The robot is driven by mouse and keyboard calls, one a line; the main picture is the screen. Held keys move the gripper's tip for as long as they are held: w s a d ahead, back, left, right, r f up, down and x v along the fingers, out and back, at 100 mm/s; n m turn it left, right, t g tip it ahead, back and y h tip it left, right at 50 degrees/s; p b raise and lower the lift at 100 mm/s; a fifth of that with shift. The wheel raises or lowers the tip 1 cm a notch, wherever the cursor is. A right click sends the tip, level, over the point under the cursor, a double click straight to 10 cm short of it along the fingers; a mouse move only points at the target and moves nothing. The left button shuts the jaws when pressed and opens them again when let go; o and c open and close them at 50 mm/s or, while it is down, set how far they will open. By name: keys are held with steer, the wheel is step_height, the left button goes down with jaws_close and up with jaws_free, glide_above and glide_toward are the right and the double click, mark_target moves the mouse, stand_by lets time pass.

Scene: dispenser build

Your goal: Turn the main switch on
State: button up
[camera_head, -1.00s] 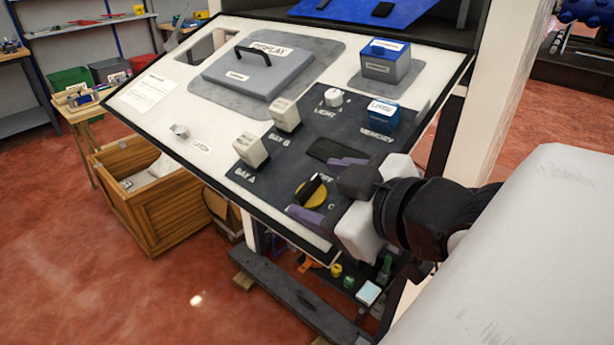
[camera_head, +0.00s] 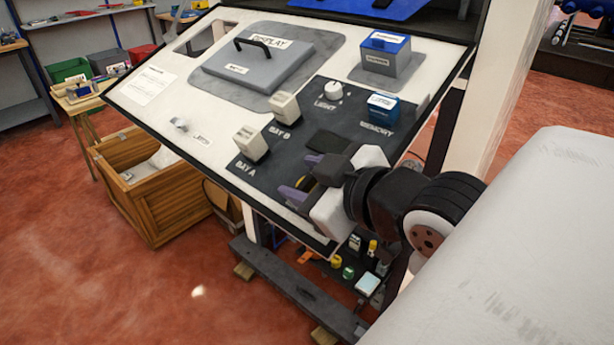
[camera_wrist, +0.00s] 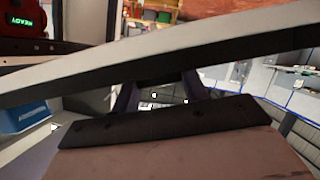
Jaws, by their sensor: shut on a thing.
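The main switch (camera_head: 301,183), a yellow disc with a black handle, sits at the lower right of the dark panel section. Only a sliver of yellow shows; my gripper hides most of it, including the handle and its angle. My gripper (camera_head: 302,178) reaches in from the right, with its purple fingers on both sides of the switch, shut on its handle. In the wrist view, my two dark fingers (camera_wrist: 158,92) extend beyond the gripper body, and the handle between them cannot be made out.
The sloped panel also carries the Bay A block (camera_head: 251,142), Bay B block (camera_head: 284,107), light knob (camera_head: 333,91), blue memory block (camera_head: 382,110) and display (camera_head: 257,68). A wooden crate (camera_head: 170,200) stands on the floor.

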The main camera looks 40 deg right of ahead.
steer(key=shift+f+m+h+b, duration=0.1)
steer(key=shift+m+h+b, duration=0.2)
steer(key=shift+h+b, duration=0.15)
steer(key=shift+a+f+m+h+b, duration=0.1)
steer(key=shift+f+m+h+b, duration=0.1)
steer(key=shift+m+h+b, duration=0.8)
steer(key=h+b, duration=0.1)
steer(key=b, duration=0.1)
steer(key=m+h+b, duration=0.1)
steer(key=b, duration=0.1)
steer(key=shift+f, duration=0.3)
steer(key=m+h+b, duration=0.2)
steer(key=b, duration=0.1)
steer(key=shift+r, duration=0.15)
steer(key=m+g+h+b, duration=0.1)
steer(key=m+h+b, duration=0.2)
steer(key=shift+r, duration=0.2)
steer(key=m+g+h, duration=0.1)
steer(key=m+g+h+b, duration=0.1)
steer(key=m+g+h, duration=0.1)
steer(key=shift+r+m, duration=0.25)
steer(key=shift+m, duration=0.15)
steer(key=shift+m+g+h+b, duration=0.55)
steer(key=shift+m+g+h, duration=0.45)
steer(key=shift+m, duration=0.2)
